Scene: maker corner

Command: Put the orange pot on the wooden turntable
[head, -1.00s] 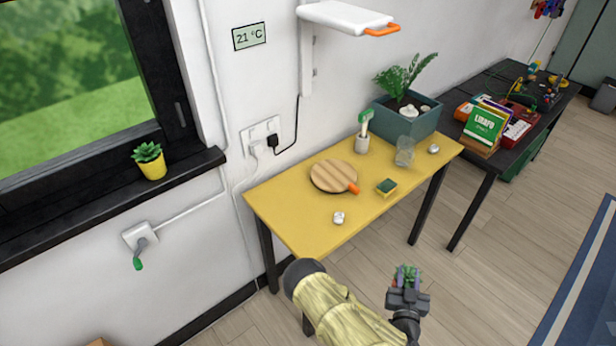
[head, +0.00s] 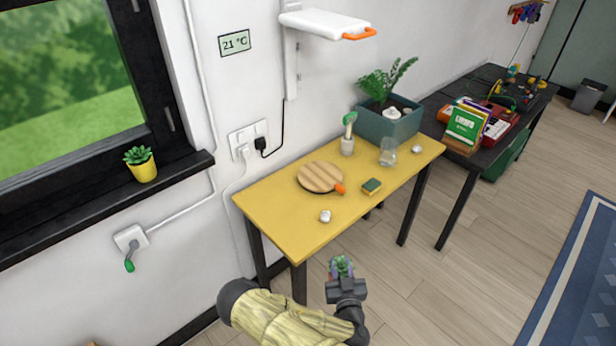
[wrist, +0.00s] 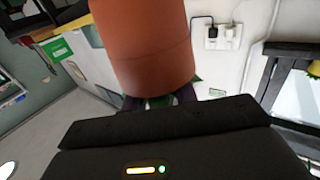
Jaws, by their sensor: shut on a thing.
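My gripper (head: 342,279) is shut on the orange pot (wrist: 145,45), which fills the upper middle of the wrist view. In the head view the pot is mostly hidden by the gripper, and a green plant (head: 341,265) shows at the fingertips. The gripper is in front of the yellow table's near edge, apart from it.
A white object (head: 325,216) lies near the table's front edge. A sponge (head: 371,186) is right of the turntable. Behind are a brush in a cup (head: 347,146), a glass jar (head: 388,153) and a teal planter (head: 392,127). A white shelf (head: 322,24) juts from the wall above.

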